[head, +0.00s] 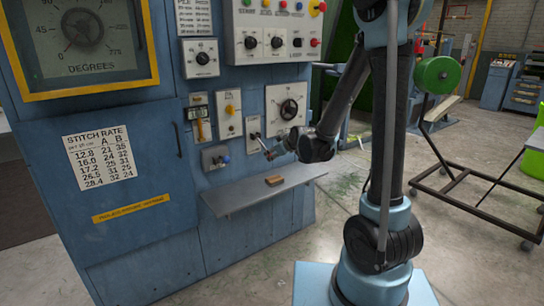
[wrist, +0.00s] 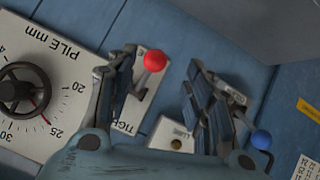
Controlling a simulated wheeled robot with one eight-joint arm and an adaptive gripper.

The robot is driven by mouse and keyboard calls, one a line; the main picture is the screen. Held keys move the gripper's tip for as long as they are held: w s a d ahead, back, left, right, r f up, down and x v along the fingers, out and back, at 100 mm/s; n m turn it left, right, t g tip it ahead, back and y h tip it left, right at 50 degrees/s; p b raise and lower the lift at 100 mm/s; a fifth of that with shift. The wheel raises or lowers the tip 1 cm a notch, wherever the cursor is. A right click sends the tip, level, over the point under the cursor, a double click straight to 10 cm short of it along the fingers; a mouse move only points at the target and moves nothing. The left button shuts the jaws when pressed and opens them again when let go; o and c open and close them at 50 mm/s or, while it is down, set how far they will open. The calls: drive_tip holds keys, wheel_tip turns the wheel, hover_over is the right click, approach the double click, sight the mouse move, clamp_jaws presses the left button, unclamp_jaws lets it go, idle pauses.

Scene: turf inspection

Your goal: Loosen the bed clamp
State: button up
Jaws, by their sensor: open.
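A lever with a red ball knob (wrist: 154,61) stands on a pale plate in the wrist view, its label partly hidden and starting "TIGH". It appears to be the bed clamp, though no name is readable. My gripper (wrist: 162,68) is open, with one finger on each side of the red knob in the picture. Nothing is held; I cannot tell the depth gap to the knob. In the head view my gripper (head: 266,148) is close to the blue machine's front, by the pale lever plate (head: 253,127). The red knob is not clear there.
A lever with a blue knob (wrist: 261,139) is close to the right finger. A PILE mm dial (wrist: 22,95) lies left in the wrist view. Below my gripper, a grey shelf (head: 235,199) juts out with a brown block (head: 274,180) on it. A cart frame stands right.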

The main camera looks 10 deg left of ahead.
drive_tip(key=shift+v, duration=1.5)
drive_tip(key=shift+c, duration=0.2)
